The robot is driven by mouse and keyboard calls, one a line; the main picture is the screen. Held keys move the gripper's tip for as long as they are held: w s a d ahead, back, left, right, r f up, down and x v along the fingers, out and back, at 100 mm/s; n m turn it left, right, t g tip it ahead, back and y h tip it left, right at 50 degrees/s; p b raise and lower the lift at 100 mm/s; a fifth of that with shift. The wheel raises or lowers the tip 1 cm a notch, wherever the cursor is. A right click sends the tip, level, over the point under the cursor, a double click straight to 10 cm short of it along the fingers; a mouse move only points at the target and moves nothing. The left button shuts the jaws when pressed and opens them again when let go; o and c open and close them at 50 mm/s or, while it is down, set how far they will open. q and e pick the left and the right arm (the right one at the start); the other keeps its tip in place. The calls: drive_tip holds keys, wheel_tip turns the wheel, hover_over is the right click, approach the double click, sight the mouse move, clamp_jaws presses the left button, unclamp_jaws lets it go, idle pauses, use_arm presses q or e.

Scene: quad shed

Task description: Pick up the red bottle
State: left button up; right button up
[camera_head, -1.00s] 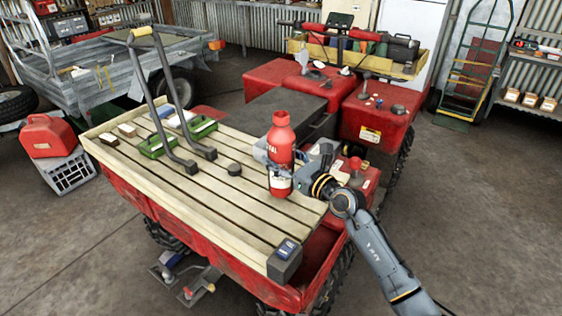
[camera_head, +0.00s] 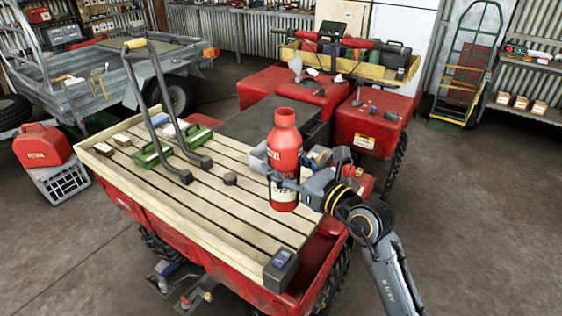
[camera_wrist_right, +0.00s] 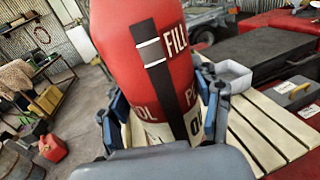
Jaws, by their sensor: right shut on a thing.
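The red bottle (camera_head: 285,150) has a pale label band near its base and an open-looking neck at the top. It is upright over the right part of the slatted wooden deck (camera_head: 215,200). My right gripper (camera_head: 290,178) is shut around its lower half, coming from the right. In the right wrist view the bottle (camera_wrist_right: 145,50) fills the middle, with blue-grey fingers of the gripper (camera_wrist_right: 160,115) on both sides of it. Whether its base clears the deck is hard to tell. My left gripper is not in view.
A small dark box (camera_head: 281,270) sits at the near corner. Red quad bodywork (camera_head: 372,125) stands behind. Open floor lies right.

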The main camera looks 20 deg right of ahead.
sight(287, 168)
drive_tip(key=shift+s+a+r, duration=0.1)
drive_tip(key=shift+s+r, duration=0.2)
drive_tip(key=shift+s, duration=0.35)
drive_tip(key=shift+s+a+r, duration=0.1)
drive_tip(key=shift+s+r, duration=0.2)
drive_tip(key=shift+s, duration=0.3)
drive_tip(key=shift+s+a+r, duration=0.1)
drive_tip(key=shift+s+r, duration=0.2)
drive_tip(key=shift+s, duration=0.35)
drive_tip(key=shift+s, duration=0.1)
